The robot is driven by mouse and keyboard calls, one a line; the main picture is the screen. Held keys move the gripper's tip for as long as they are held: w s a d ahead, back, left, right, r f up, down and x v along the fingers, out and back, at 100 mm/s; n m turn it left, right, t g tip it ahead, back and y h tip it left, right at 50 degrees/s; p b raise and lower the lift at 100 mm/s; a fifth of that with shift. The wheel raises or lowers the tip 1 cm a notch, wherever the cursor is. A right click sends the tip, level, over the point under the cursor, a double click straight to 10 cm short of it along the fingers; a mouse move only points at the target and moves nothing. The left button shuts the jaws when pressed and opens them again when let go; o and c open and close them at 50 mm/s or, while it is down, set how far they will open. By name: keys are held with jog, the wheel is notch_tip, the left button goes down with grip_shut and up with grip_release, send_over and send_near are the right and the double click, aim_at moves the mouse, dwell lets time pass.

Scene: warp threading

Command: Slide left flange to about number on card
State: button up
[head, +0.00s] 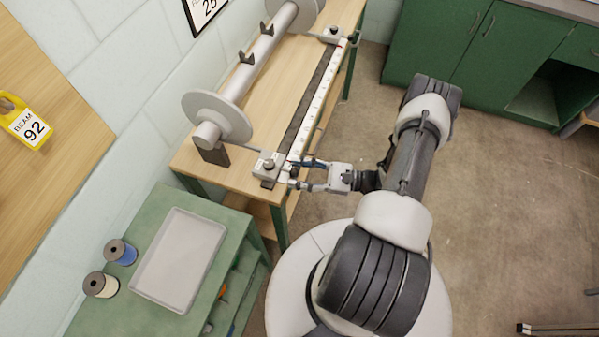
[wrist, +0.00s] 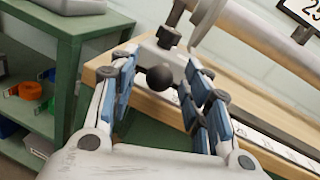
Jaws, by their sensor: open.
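The left flange (head: 217,117) is a pale grey disc near the front end of a beam. Part of its edge shows in the wrist view (wrist: 207,24). Below it, a grey block (head: 268,165) sits at the near end of a white number scale (head: 320,98). In the wrist view this block (wrist: 150,53) carries a black ball knob (wrist: 160,77). My gripper (head: 299,175) is open, its blue-padded fingers on either side of the knob with gaps showing. A wall card (head: 207,8) reads 25, its top cut off.
A second grey block (head: 333,34) stands at the scale's far end. A yellow tag (head: 27,126) reads BEAM 92. A green bench (head: 115,285) with a grey tray (head: 180,258) and two spools stands front left.

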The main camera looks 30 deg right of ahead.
grip_shut()
dwell(0.5)
